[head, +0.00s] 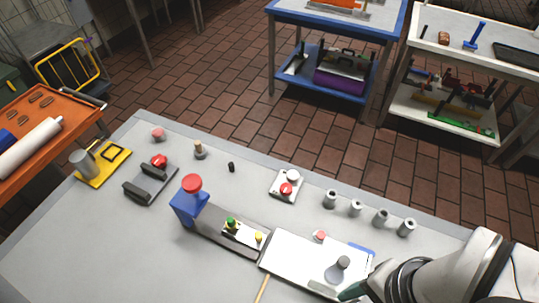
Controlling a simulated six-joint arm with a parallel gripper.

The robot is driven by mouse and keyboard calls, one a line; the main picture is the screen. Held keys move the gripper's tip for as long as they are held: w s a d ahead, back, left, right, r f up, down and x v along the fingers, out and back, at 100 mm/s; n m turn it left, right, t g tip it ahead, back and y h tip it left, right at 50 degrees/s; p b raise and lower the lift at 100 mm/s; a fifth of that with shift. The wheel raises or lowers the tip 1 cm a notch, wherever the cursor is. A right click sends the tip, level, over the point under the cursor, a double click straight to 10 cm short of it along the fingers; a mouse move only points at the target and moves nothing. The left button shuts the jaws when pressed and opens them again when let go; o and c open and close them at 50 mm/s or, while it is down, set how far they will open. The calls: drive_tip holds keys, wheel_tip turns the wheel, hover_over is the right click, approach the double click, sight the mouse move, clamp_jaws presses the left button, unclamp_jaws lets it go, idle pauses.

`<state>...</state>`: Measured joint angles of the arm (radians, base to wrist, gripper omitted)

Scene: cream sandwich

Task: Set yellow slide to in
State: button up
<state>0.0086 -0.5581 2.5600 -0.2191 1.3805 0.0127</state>
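I cannot tell for sure which part is the yellow slide. A small yellow knob (258,237) stands on a pale plate (243,234) beside a green knob (231,223), in the middle of the bench. A flat yellow base (104,166) with a grey cylinder and a black square frame lies at the bench's left end. My gripper (350,292) is at the lower right by the white board's near corner, well right of both yellow things. Only a dark greenish tip shows clearly; its fingers and opening cannot be made out.
A blue block with a red top (189,200) stands left of the pale plate. A white board (300,262) carries a grey round knob (340,265). Several metal cylinders (356,208) line the right back edge. A black device (150,182) with a red knob sits at left.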

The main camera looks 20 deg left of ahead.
drive_tip(key=shift+o, duration=0.2)
drive_tip(key=shift+w+a+r+n, duration=0.1)
drive_tip(key=shift+w+a+n, duration=0.05)
drive_tip(key=shift+w+n, duration=0.15)
drive_tip(key=n+h, duration=0.2)
drive_tip(key=n, duration=1.2)
hover_over(259, 236)
wheel_tip(259, 236, down, 3)
wheel_tip(259, 236, down, 15)
drive_tip(key=shift+f, duration=0.1)
